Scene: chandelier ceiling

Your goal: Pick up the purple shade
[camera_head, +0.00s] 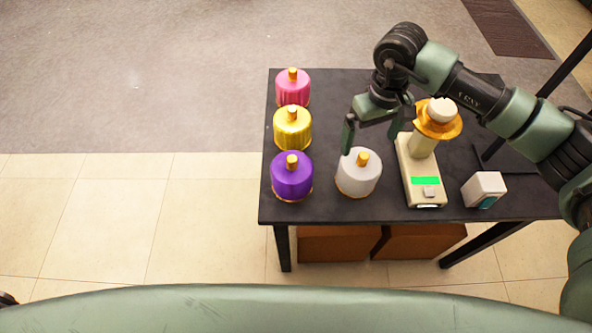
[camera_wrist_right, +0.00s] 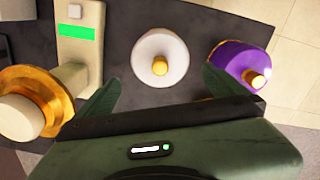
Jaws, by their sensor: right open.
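The purple shade (camera_head: 292,178) stands at the front left corner of the black table, with a gold knob on top and a gold rim. In the right wrist view the purple shade (camera_wrist_right: 238,62) is at the upper right, partly behind a finger. My right gripper (camera_head: 371,135) is open and empty. It hangs above the table, to the right of and behind the purple shade, near the white shade (camera_head: 357,175). In the right wrist view the white shade (camera_wrist_right: 160,56) lies between the fingers of the gripper (camera_wrist_right: 158,92), beyond them. My left gripper does not show.
A yellow shade (camera_head: 292,129) and a pink shade (camera_head: 293,86) stand behind the purple one. A beige device (camera_head: 421,172) with a green screen and gold-rimmed top and a small white box (camera_head: 484,189) are on the right. The black table (camera_head: 335,212) has a narrow clear front strip.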

